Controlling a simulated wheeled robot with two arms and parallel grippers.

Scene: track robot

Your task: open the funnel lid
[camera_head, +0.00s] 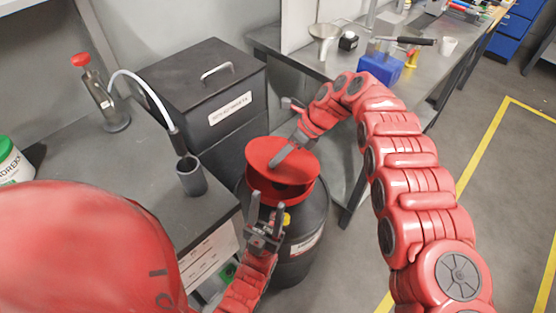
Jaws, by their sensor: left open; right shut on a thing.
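A red funnel (300,195) with a red round lid (300,170) on top sits on a dark drum (312,222) in the middle of the head view. My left gripper (265,210) stands upright in front of the drum, fingers apart and empty, just below the funnel's front edge. It hides part of the drum's front.
A dark box with a handle (208,92) stands behind the drum. The left bench (75,160) holds a grey cup (191,176) and a red-topped dispenser (104,95). The back bench holds a blue block (380,68), a metal funnel (325,33) and a white mug (447,46). Floor at right is clear.

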